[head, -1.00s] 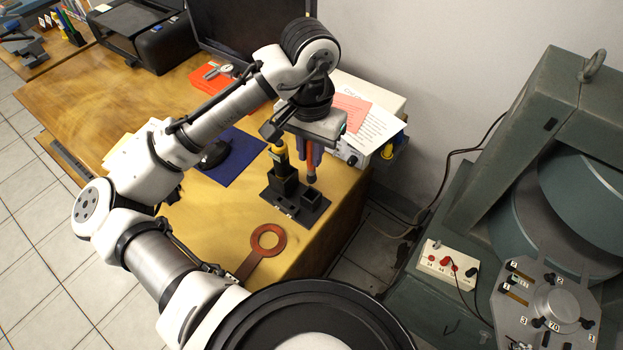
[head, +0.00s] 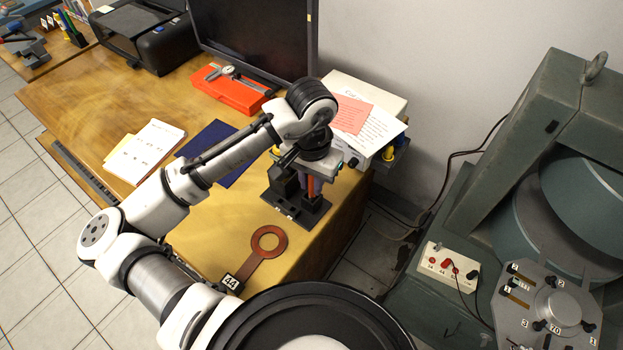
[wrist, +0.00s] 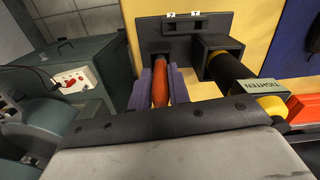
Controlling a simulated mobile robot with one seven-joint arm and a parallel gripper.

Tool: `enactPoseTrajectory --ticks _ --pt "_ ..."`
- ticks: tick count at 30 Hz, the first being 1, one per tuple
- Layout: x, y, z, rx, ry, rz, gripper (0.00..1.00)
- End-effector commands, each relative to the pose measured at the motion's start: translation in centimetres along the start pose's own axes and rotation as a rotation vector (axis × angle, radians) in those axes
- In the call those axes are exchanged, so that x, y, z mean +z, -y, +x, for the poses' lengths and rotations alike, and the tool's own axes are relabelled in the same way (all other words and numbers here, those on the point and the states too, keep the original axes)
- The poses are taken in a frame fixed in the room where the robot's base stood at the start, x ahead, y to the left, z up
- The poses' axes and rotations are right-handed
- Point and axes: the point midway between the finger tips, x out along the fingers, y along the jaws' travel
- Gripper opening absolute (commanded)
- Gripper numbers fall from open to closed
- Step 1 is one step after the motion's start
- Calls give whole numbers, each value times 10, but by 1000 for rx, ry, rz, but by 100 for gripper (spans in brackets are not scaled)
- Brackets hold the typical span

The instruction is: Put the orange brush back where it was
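The orange brush (wrist: 160,88) is upright between the two purple fingers of my gripper (wrist: 161,90), which is shut on it. In the head view, the brush (head: 310,187) shows just under my wrist, low over the black holder (head: 284,208). The holder also shows in the wrist view (wrist: 185,24). The brush's lower end is at the holder's left socket in the wrist view and seems to enter it; the exact depth is hidden. The holder's other socket holds a black-and-yellow tool (wrist: 232,75) labelled TIGHTEN, close beside my gripper.
A white box with papers (head: 365,118) stands behind my wrist. An orange case (head: 232,90), dark blue sheet (head: 208,142) and notepad (head: 146,150) lie left. The table edge is close on the right.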

Motion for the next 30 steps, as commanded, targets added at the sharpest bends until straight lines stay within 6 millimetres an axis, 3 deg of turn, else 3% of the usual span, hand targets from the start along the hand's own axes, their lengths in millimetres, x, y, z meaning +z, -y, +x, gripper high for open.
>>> enactPoseTrajectory --ticks 1,4,16,30 --pt "0 0 0 0 0 0 25" --pt "0 0 0 0 0 0 38" --pt "0 0 -9 -1 -1 0 38" --pt "0 0 -101 -4 -1 0 38"
